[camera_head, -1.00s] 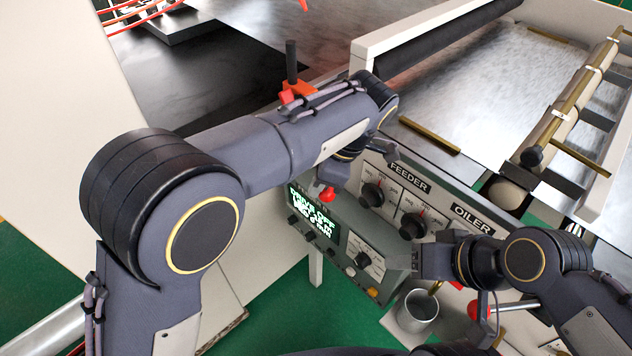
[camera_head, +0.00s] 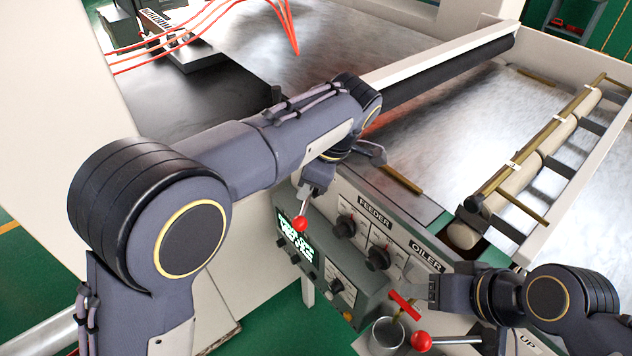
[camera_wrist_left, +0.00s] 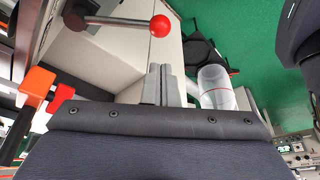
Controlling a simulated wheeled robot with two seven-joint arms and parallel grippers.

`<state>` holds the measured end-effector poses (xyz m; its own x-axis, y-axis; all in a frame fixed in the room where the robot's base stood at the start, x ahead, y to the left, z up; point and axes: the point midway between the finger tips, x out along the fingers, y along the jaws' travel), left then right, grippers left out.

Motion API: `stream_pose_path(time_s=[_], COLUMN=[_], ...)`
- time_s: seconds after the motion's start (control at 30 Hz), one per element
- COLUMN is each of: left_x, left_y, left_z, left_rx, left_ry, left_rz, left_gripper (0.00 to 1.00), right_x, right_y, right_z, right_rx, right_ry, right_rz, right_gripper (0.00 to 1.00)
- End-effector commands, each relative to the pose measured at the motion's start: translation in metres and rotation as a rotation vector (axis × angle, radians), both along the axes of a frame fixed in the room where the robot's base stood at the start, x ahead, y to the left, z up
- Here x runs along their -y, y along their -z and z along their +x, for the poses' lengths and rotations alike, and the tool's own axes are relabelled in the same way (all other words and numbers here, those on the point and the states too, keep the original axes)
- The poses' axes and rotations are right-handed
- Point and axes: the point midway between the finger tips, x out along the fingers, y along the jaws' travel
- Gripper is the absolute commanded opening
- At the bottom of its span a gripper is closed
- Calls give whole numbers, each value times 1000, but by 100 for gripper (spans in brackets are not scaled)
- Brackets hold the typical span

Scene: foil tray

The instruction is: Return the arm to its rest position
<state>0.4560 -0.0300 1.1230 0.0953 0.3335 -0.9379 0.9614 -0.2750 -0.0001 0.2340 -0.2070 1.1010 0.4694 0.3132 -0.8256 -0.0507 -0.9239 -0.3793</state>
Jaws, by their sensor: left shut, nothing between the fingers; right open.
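My left arm (camera_head: 230,155) reaches in from the left across the head view, its forearm over the front edge of the machine. My left gripper (camera_head: 318,180) is small and partly hidden below its wrist, close to a lever with a red ball knob (camera_head: 300,223). In the left wrist view the grey fingers (camera_wrist_left: 162,85) are together and empty; the red knob (camera_wrist_left: 160,25) is beyond them, apart. My right gripper (camera_head: 432,292) is at the lower right, pointing left near the control panel; its fingertips are hard to make out.
The FEEDER and OILER panel (camera_head: 375,213) and a lit display (camera_head: 296,236) lie between my arms. A metal cup (camera_head: 387,334), a red handle (camera_head: 404,304) and another red knob (camera_head: 421,341) are near my right gripper. In the wrist view, an orange-red handle (camera_wrist_left: 38,82) stands left.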

Motion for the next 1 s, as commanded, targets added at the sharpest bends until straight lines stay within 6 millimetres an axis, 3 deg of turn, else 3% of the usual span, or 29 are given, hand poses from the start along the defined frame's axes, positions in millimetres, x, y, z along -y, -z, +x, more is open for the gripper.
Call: stream_pose_path(time_s=[0.27,0.37,0.47,0.6,0.7,0.83,1.0], left_x=[-13,-43,-90,-152,-187,-217,-233], left_y=[-4,-10,-18,-24,-25,-21,-5], left_z=[1,-2,-15,-50,-82,-129,-184], left_rx=[-18,-66,-118,-115,-55,72,240], left_ry=[15,75,192,411,573,780,1008], left_rz=[-22,-92,-213,-387,-470,-505,-425], left_gripper=[0,0,0,0,0,0,0], right_x=[0,0,0,0,0,0,0], right_y=[-1,-1,-1,-1,-1,-1,-1], right_z=[0,0,0,0,0,0,0], right_rx=[-1,0,-1,-1,0,0,0], right_ry=[0,0,0,0,0,0,0], right_rz=[0,0,0,0,0,0,0], right_gripper=[53,53,53,53,53,53,53])
